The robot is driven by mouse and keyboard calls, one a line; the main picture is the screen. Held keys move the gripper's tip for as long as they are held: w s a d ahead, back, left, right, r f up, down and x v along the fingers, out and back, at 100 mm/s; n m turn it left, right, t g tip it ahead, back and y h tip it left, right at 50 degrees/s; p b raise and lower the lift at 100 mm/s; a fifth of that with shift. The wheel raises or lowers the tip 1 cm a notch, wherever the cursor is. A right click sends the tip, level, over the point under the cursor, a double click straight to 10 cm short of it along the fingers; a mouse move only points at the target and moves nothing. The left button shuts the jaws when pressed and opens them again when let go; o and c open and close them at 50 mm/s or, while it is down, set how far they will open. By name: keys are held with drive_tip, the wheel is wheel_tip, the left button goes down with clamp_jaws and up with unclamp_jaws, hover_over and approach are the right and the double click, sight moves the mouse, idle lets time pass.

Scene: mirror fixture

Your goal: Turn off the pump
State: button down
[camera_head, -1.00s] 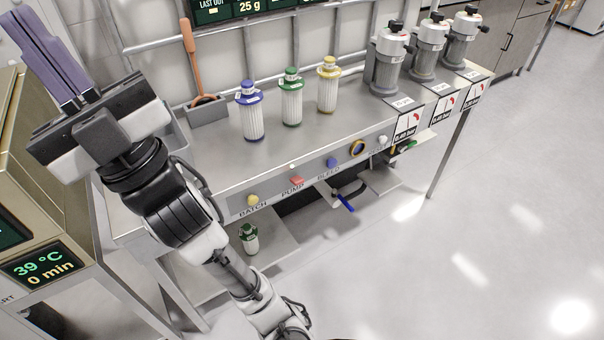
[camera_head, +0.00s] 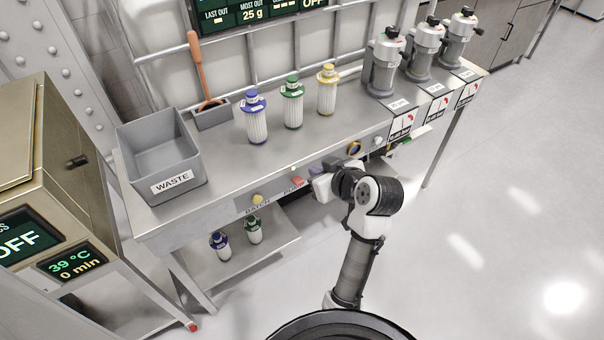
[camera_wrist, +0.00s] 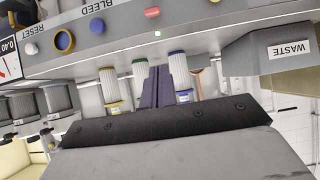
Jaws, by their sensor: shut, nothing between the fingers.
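The red pump button (camera_head: 297,182) is on the bench's front panel, above the word PUMP, right of the yellow BATCH button (camera_head: 257,199). It also shows at the top of the wrist view (camera_wrist: 152,13), with the blue BLEED button (camera_wrist: 97,26) to its left. My gripper is in front of the panel, just right of the red button in the head view; its hand hides part of the panel. In the wrist view my gripper (camera_wrist: 154,70) has its purple fingers together and empty. The fingertips appear apart from the red button.
On the bench are a grey WASTE bin (camera_head: 165,160), several capped filter cartridges (camera_head: 292,105) and several grey canisters (camera_head: 383,68). A metal oven (camera_head: 45,150) stands at the left. Two more cartridges are on the lower shelf (camera_head: 240,255). The floor at right is clear.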

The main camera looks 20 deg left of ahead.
drive_tip(key=shift+a, duration=0.1)
drive_tip(key=p, duration=0.1)
hover_over(298, 181)
drive_tip(key=f, duration=0.5)
drive_tip(key=shift+s+d, duration=0.2)
drive_tip(key=shift+d, duration=0.15)
drive_tip(key=f, duration=0.1)
drive_tip(key=f+p, duration=0.1)
drive_tip(key=f, duration=0.1)
drive_tip(key=shift+s+d+f, duration=0.1)
drive_tip(key=shift+d+f, duration=0.05)
drive_tip(key=shift+d, duration=0.05)
drive_tip(key=shift+s+d+f, duration=0.1)
drive_tip(key=shift+d+f, duration=0.05)
drive_tip(key=shift+f, duration=0.35)
drive_tip(key=shift+f, duration=0.15)
drive_tip(key=shift+f+b, duration=0.1)
drive_tip(key=shift+b, duration=0.5)
drive_tip(key=shift+d+t+y+b, duration=0.1)
drive_tip(key=shift+t+y+b, duration=0.2)
drive_tip(key=shift+b, duration=0.05)
drive_tip(key=shift+s+b, duration=0.1)
drive_tip(key=shift+b, duration=0.2)
